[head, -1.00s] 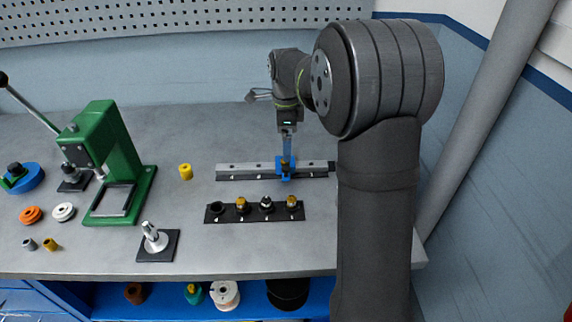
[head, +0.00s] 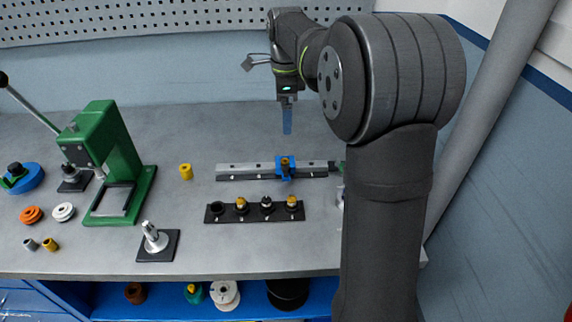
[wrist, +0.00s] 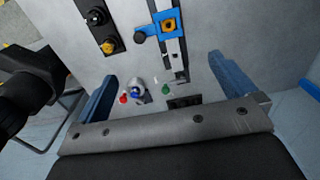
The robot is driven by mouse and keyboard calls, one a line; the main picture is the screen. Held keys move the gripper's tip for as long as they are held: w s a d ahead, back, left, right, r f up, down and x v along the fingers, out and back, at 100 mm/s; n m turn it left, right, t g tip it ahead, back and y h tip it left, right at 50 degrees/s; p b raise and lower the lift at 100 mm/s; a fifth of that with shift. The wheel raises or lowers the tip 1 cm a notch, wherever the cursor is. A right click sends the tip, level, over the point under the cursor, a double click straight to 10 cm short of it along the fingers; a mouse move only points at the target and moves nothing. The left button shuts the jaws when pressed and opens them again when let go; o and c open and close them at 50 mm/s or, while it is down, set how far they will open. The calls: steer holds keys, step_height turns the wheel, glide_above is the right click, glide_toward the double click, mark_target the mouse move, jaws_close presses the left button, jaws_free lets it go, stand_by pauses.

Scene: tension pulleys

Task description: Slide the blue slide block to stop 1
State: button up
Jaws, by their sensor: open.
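The blue slide block (head: 285,172), with a yellow-brown centre, sits on the grey rail (head: 240,168) right of its middle in the head view. I cannot read any stop marks along the rail.
A black holder (head: 228,213) with several small posts lies in front of the rail. A yellow cylinder (head: 186,172) stands left of it. A green press (head: 115,150) is further left. Small red (wrist: 123,99) and green (wrist: 166,88) parts lie near the rail's end. The bench behind the rail is clear.

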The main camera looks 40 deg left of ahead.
mark_target(286, 167)
steer(key=shift+r, duration=0.7)
steer(key=c, duration=1.2)
steer(key=s+d+r+n, duration=0.2)
steer(key=s+d+n, duration=0.1)
steer(key=n, duration=0.6)
step_height(286, 167, down, 18)
steer(key=shift+r, duration=0.15)
